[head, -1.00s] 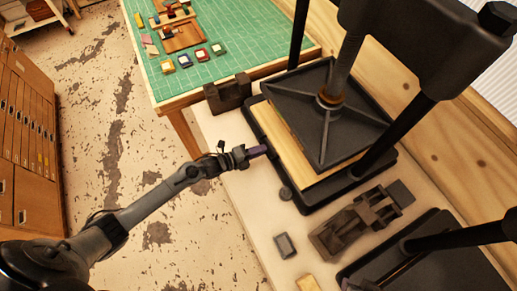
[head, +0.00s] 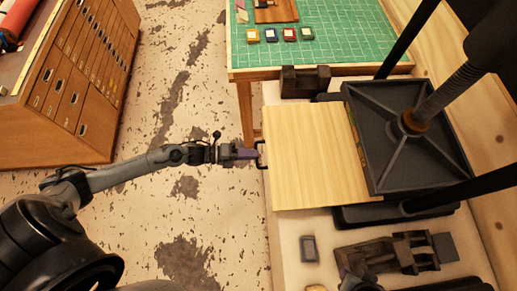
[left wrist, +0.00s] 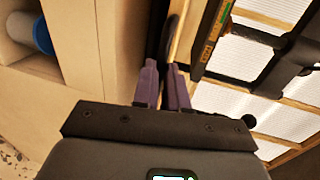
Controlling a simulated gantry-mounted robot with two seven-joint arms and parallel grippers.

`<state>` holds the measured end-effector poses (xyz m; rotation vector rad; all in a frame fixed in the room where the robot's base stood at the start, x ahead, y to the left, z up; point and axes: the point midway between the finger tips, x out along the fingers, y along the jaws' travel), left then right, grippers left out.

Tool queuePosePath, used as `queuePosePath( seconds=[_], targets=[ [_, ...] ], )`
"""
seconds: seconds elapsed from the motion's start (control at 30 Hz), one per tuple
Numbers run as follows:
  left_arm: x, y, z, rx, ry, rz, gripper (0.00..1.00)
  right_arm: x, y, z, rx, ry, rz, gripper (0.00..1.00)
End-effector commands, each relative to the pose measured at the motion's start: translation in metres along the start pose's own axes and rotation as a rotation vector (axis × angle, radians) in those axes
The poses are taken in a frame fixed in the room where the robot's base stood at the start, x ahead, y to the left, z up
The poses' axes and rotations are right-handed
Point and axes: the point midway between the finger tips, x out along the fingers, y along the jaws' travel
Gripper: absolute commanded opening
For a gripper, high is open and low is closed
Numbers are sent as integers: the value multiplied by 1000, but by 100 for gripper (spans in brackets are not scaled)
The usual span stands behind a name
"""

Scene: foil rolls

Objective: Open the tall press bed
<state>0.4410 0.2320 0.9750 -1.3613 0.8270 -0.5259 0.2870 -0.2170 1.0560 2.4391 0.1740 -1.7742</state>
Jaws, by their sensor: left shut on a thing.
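The tall press bed (head: 310,150) is a pale wooden board, slid well out to the left from under the press's black platen (head: 400,135). A dark bracket handle (head: 262,155) sits on its left edge. My left gripper (head: 250,154) is shut on that handle, its arm stretched in from the left. In the left wrist view its purple fingertips (left wrist: 163,68) close by a thin dark and wooden edge; the exact grip there is hard to make out.
A green cutting mat (head: 330,45) with small coloured blocks lies on a table behind. A dark block (head: 305,82) stands behind the bed; a grey block (head: 309,249) and a dark tool (head: 400,252) lie in front. Floor left of the bench is clear.

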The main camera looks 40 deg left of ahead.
Motion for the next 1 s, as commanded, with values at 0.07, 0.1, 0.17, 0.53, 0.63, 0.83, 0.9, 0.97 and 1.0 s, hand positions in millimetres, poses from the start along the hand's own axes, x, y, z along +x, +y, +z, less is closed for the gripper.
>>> queuePosePath(
  seconds=[0.07, 0.1, 0.17, 0.53, 0.63, 0.83, 0.9, 0.97, 1.0],
  targets=[
    [-5, 1, 0, 0, 3, 1, 0, 0, 0, 0, 0, -1, 0, 43],
    [-6, 1, 0, 1, 4, 0, 0, 0, 0, 0, 0, -1, 0, 43],
    [-7, 1, 0, 1, 4, 0, 0, 0, 0, 0, 0, -1, 0, 43],
    [-8, 1, 0, 1, 4, -1, 18, 0, 2, 1, -7, -2, 5, 43],
    [-8, 1, 0, 1, 4, 0, 34, 0, 2, 1, -8, -3, 7, 43],
    [-7, 2, 0, 1, 4, 0, 38, 0, 2, 1, -7, -3, 6, 43],
    [-8, 2, 0, 1, 4, 0, 38, 0, 2, 1, -7, -2, 6, 43],
    [-8, 2, 0, 1, 4, 0, 38, 0, 2, 1, -7, -2, 6, 43],
    [-10, 2, 0, 1, 4, 1, 38, 0, 2, 1, -7, -2, 6, 43]
  ],
)
